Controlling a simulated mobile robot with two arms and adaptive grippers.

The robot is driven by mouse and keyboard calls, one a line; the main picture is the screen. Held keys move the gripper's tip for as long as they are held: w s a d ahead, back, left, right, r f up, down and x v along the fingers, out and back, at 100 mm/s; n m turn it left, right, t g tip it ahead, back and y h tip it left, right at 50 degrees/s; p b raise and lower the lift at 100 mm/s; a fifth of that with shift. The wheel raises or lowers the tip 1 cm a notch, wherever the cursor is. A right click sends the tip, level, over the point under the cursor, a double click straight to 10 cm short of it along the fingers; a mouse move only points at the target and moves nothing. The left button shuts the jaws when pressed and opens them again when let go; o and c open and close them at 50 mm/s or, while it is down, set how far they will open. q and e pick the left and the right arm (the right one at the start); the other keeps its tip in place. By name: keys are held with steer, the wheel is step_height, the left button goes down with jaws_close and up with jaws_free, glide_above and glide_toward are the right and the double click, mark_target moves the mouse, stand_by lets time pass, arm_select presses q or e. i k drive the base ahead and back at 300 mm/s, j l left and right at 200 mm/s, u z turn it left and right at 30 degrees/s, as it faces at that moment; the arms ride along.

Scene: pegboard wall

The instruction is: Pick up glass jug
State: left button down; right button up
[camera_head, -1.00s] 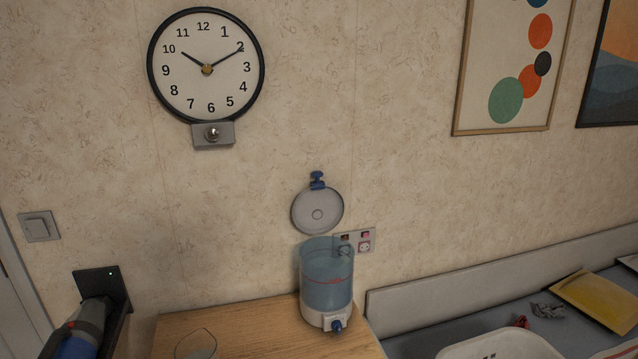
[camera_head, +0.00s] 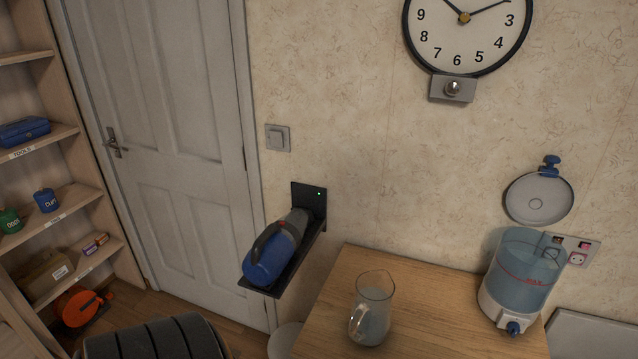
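The glass jug (camera_head: 372,312) stands upright on the wooden table (camera_head: 430,325), left of the table's middle. It is clear, with a handle on its left side and a spout at the top right. Its lower part looks pale, but I cannot tell whether it holds anything. Neither of my grippers shows in the head view.
A water dispenser (camera_head: 522,280) with a blue tap stands right of the jug. A blue handheld vacuum (camera_head: 275,252) sits on a black wall bracket left of the table. A dark ribbed rounded object (camera_head: 155,340) is at the bottom left. Shelves (camera_head: 60,205) and a closed door (camera_head: 165,140) are further left.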

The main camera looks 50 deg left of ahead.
mark_target(370, 314)
steer(key=u, duration=1.3)
